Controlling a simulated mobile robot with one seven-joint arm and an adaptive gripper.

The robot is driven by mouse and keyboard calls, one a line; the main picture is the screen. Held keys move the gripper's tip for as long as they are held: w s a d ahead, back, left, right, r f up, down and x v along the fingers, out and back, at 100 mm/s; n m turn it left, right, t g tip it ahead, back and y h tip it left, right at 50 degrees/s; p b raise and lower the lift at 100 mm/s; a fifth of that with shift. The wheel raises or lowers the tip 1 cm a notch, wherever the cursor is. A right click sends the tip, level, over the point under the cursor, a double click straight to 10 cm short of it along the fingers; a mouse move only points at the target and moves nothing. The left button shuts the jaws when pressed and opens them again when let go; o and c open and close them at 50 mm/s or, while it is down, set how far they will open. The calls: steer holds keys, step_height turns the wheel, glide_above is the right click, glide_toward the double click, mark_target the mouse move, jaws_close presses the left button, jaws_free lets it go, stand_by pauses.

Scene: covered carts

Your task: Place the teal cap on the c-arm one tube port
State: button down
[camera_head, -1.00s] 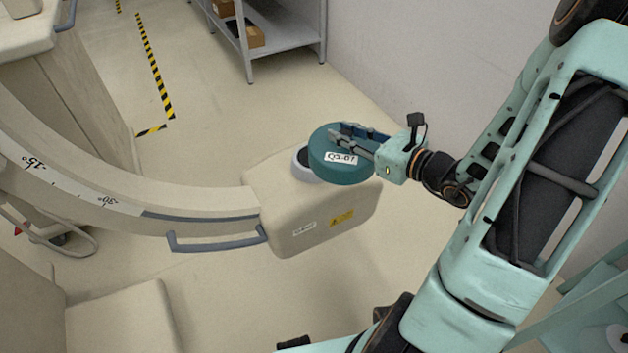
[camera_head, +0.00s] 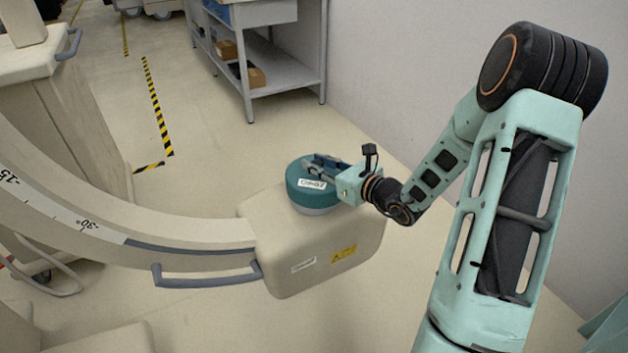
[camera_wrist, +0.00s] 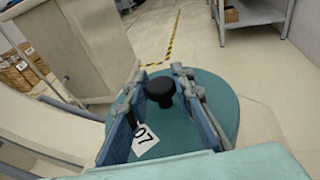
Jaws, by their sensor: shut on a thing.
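The teal cap (camera_head: 296,187) is a round lid with a white label. It sits over the pale tube port (camera_head: 318,211) on top of the beige c-arm head (camera_head: 325,246); a light rim shows below the cap's edge. Whether the cap is fully seated cannot be told. My gripper (camera_head: 314,165) is over the cap from the right. In the wrist view my gripper (camera_wrist: 160,97) has its two fingers on either side of the black knob (camera_wrist: 160,88) in the middle of the cap (camera_wrist: 222,103), shut on it. The label there reads 07.
The curved c-arm (camera_head: 170,235) with a grey handle (camera_head: 208,278) runs to the left. A grey shelf (camera_head: 285,88) with boxes stands at the back by the wall. Black and yellow tape (camera_head: 155,105) marks the floor. Clear floor lies behind the head.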

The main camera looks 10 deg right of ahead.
mark_target(314, 176)
steer(key=shift+w+a+f, duration=0.15)
steer(key=shift+w+f, duration=0.2)
steer(key=shift+f, duration=0.1)
steer(key=shift+w+a+f+b, duration=0.1)
steer(key=shift+f+b, duration=0.15)
steer(key=shift+f, duration=0.35)
steer(key=shift+w+d+f+b, duration=0.1)
steer(key=shift+f+b, duration=0.1)
steer(key=shift+f, duration=0.45)
steer(key=shift+w+a+f+b, duration=0.1)
steer(key=shift+f+b, duration=0.15)
steer(key=shift+f, duration=0.35)
steer(key=shift+f, duration=0.2)
steer(key=c, duration=1.7)
jaws_free()
steer(key=shift+o, duration=0.2)
steer(key=shift+r, duration=0.15)
steer(key=shift+s+r, duration=0.15)
steer(key=p+v, duration=0.2)
steer(key=v, duration=0.9)
steer(key=shift+s+d+p, duration=0.3)
